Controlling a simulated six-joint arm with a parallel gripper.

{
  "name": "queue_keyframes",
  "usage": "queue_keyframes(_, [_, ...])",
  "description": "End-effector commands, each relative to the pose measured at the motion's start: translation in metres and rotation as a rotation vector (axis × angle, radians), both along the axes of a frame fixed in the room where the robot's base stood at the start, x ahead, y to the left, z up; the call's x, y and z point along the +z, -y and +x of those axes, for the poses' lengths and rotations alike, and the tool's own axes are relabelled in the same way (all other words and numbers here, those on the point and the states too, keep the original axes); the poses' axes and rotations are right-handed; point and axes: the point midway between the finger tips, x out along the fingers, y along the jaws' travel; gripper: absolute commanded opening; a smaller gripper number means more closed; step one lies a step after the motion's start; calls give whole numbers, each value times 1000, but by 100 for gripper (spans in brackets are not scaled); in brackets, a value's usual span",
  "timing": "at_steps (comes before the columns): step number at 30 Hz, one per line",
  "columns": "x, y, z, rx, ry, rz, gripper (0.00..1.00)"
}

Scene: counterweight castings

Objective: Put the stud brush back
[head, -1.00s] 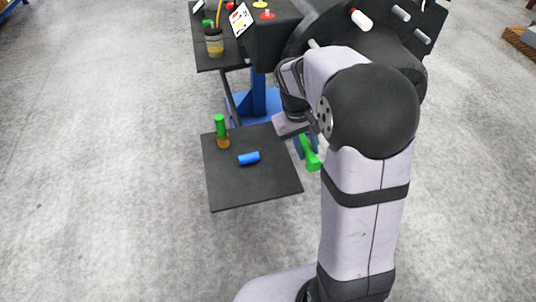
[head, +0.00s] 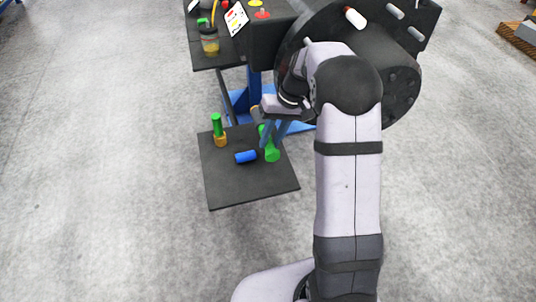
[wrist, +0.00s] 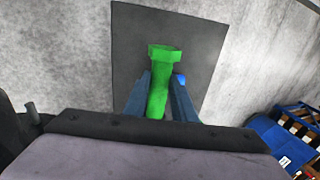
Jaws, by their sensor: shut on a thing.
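My gripper (head: 268,136) is shut on a green tool (head: 271,155), which I take to be the stud brush. The tool hangs tilted in front of the back right part of a dark plate (head: 245,190); whether it touches the plate is not clear. The tool's other end is mostly hidden.
A green-handled piece with a brown base (head: 220,138) stands upright at the plate's back left. A blue cylinder (head: 245,157) lies left of my gripper. A dark shelf with a jar (head: 210,43) and a large dark drum (head: 385,65) are behind. The plate's front is clear.

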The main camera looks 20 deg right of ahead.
Motion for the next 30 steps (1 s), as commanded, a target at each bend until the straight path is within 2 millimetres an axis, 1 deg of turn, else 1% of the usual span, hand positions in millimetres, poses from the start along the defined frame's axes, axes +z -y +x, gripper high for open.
queue_keyframes(6, [-32,0,-1,1,-3,-1,1])
queue_keyframes(9, [-43,0,0,0,-1,-1,1])
queue_keyframes(18, [-52,0,0,0,-1,-1,1])
queue_keyframes(20, [-56,0,-1,0,-1,-1,1])
queue_keyframes(27, [-82,0,0,1,0,-2,1])
queue_keyframes(30, [-85,0,0,1,1,-2,1])
